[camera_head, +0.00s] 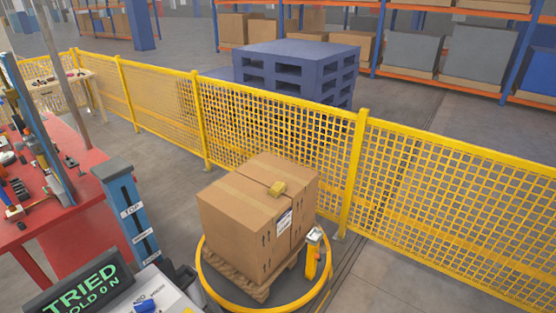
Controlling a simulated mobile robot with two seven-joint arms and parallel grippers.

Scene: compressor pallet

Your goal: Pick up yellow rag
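A small yellow object, which looks like the yellow rag (277,189), lies on top of a large cardboard box (240,225), near the middle of its top face. The box sits on a wooden pallet (232,281) inside a yellow ring (262,308) on the floor. Neither of my grippers shows in the head view.
A yellow mesh fence (270,125) runs behind the box. A red workbench (75,235) with tools and a blue post (128,212) stand at left. A dark sign (85,292) is at lower left. A small yellow post (312,255) stands by the box's right side. Blue stacked pallets (298,65) lie beyond the fence.

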